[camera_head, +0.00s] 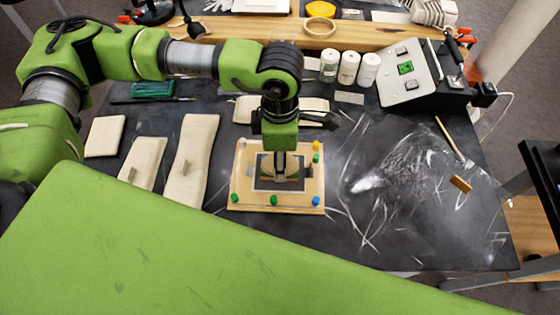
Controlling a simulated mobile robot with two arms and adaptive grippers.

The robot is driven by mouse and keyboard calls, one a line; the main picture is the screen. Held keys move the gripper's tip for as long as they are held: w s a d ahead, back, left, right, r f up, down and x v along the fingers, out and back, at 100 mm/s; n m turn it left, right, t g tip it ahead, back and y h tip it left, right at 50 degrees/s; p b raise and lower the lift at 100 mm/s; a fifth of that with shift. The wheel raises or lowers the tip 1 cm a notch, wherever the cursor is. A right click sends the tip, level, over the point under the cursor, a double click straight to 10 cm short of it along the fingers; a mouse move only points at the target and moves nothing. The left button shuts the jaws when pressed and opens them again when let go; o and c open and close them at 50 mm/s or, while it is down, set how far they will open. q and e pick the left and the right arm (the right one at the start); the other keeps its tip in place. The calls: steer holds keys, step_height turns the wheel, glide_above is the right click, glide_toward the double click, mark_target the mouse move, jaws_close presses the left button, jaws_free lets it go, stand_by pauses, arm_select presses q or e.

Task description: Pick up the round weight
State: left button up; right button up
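My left gripper (280,172) points straight down over a wooden board (237,187) with a dark square in its middle and small coloured knobs around its rim. The fingers are seen from above against the dark square, so I cannot tell whether they are open or shut or hold anything. I cannot make out a round weight for certain; the gripper hides part of the board's middle. My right gripper is not in view.
Pale cloth pads (190,165) lie left of the board. Three white jars (348,68) and a light control panel (404,72) stand behind. A wooden ring (319,27) rests on a wooden plank (400,38). The chalk-smeared table (385,215) is mostly clear to the right.

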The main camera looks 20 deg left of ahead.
arm_select(q)
steer(key=shift+w+r, duration=0.1)
steer(key=shift+r, duration=0.65)
steer(key=s+d+r+b, duration=0.5)
steer(key=s+d+r, duration=0.2)
steer(key=d+r, duration=0.4)
steer(key=shift+d+r, duration=0.25)
steer(key=shift+d, duration=0.4)
